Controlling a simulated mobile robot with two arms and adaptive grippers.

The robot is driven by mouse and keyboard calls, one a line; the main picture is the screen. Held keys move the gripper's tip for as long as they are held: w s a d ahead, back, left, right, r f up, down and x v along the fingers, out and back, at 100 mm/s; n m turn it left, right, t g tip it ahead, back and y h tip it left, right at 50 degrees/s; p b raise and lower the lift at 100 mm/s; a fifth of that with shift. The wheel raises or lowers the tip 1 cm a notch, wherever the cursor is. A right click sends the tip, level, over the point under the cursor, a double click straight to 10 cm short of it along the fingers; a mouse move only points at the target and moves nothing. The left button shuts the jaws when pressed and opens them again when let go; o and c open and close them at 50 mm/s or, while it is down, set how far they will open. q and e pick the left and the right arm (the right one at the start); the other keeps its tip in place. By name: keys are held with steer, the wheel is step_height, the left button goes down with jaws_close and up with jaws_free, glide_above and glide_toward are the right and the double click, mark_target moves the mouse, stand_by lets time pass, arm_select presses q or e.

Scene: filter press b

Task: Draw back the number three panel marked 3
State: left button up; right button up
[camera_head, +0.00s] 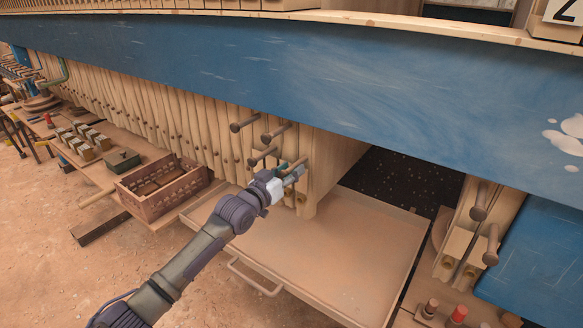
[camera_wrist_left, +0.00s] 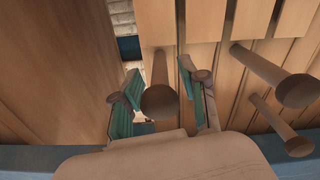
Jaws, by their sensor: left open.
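The press plates are a row of upright wooden panels (camera_head: 320,165) hanging under a blue beam, with brown round peg handles. No number 3 is readable on any panel. My left gripper (camera_head: 293,172) is at the end panel of the pack, beside the wide gap, close to a lower peg handle. In the left wrist view the open teal fingers (camera_wrist_left: 160,104) stand on either side of a round-ended peg (camera_wrist_left: 159,101). I cannot tell whether they touch it. Two more pegs (camera_wrist_left: 296,90) show to the right there. My right gripper is not in view.
A wooden tray (camera_head: 388,290) with a front handle lies below the gap. Another panel (camera_head: 492,215) with pegs stands right of the gap. The blue beam (camera_head: 300,75) runs overhead. A wooden crate (camera_head: 160,208) and tools lie at left. A sign (camera_head: 563,12) reads 2.

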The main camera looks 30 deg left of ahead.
arm_select(q)
steer(key=shift+w, duration=0.45)
steer(key=shift+c, duration=0.3)
jaws_close()
steer(key=shift+d, duration=0.1)
